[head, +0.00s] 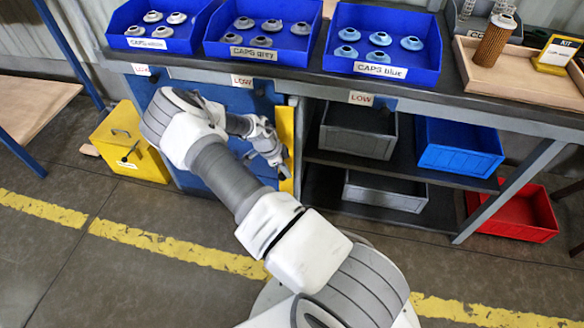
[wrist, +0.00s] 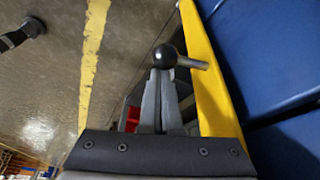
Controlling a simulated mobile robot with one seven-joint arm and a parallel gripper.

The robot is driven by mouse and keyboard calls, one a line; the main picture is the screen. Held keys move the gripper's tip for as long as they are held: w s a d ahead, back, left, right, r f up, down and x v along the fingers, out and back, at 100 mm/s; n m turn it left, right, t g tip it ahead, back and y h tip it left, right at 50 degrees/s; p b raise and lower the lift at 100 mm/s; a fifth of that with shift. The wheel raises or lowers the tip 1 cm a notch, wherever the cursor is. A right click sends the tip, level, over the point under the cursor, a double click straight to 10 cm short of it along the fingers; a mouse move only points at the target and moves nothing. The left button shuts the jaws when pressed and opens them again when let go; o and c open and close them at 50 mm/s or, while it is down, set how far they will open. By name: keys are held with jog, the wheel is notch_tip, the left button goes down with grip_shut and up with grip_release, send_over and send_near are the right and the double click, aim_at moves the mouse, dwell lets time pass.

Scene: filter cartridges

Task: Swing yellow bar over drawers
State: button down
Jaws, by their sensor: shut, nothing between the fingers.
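The yellow bar (head: 286,128) stands upright along the right edge of the blue drawers (head: 226,95), below the bench top. In the wrist view the yellow bar (wrist: 208,75) runs beside my fingers, with the blue drawer fronts (wrist: 265,50) to its right. A dark ball knob (wrist: 165,56) on a short grey rod (wrist: 191,62) shows at the bar's side. My gripper (wrist: 160,75) is shut and empty, its fingertips right at the knob; whether they touch it I cannot tell. In the head view my gripper (head: 282,164) is at the bar's lower part, and my arm hides much of the drawers.
Blue cap bins (head: 375,72) stand on the bench above. A yellow box (head: 130,145) is on the floor left of the drawers. Right of the bar, shelves hold a grey bin (head: 358,130) and a blue bin (head: 459,148). The floor in front is open.

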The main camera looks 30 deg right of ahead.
jog(key=shift+w+a, duration=0.45)
jog(key=shift+w, duration=0.1)
dwell(0.6)
jog(key=shift+s+d+r, duration=0.15)
jog(key=shift+s+d, duration=0.3)
jog(key=shift+s, duration=0.1)
notch_tip(320, 180, up, 10)
jog(key=p, duration=0.2)
jog(key=shift+w+a+p, duration=0.35)
jog(key=shift+p, duration=0.05)
